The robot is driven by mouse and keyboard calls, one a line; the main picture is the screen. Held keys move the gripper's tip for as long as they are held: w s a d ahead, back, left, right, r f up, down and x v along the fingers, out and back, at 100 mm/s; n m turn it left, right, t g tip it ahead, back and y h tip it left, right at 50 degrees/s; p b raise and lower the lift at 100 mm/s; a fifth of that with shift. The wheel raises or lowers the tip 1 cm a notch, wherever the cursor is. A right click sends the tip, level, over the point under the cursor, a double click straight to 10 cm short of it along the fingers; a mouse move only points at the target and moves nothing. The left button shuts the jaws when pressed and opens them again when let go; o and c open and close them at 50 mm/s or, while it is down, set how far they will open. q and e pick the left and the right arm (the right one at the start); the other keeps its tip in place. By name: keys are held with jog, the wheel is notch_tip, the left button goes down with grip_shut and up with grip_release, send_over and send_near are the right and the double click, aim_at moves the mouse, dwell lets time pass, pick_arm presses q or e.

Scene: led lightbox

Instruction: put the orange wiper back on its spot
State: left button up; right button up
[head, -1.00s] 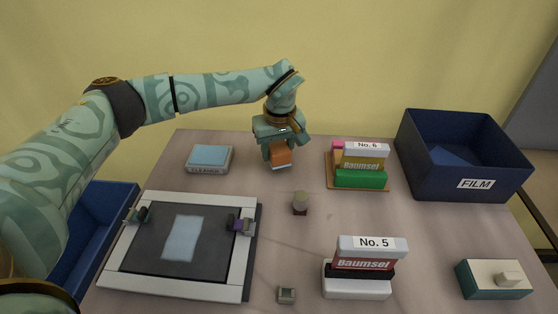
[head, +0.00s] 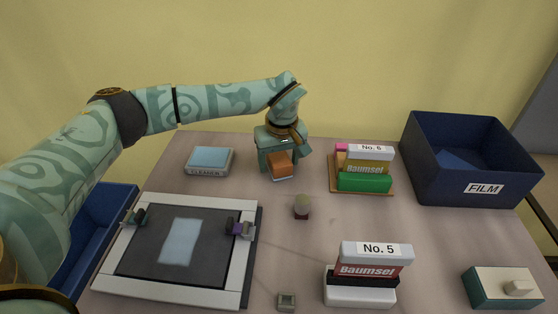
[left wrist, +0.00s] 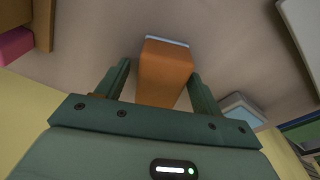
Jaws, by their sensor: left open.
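The orange wiper (head: 280,165) is an orange block with a pale edge. It is at the back middle of the table, right below my left gripper (head: 280,158). In the left wrist view the wiper (left wrist: 165,75) lies between the two fingers of my left gripper (left wrist: 160,75). The fingers are open, with a gap on the left side; on the right the finger is very close to it, and I cannot tell if it touches. A marked spot for the wiper cannot be made out. My right gripper is not in view.
A small capped jar (head: 302,206) stands in front.

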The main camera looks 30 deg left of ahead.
aim_at(281, 161)
pick_arm(q)
notch_tip(281, 161, up, 12)
jog(key=s+d+p, duration=0.1)
jog(key=p, duration=0.3)
jog(key=shift+f, duration=0.2)
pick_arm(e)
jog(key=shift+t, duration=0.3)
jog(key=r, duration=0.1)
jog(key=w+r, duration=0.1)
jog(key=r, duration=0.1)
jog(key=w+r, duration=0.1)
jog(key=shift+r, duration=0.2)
pick_arm(q)
jog(key=shift+d, duration=0.1)
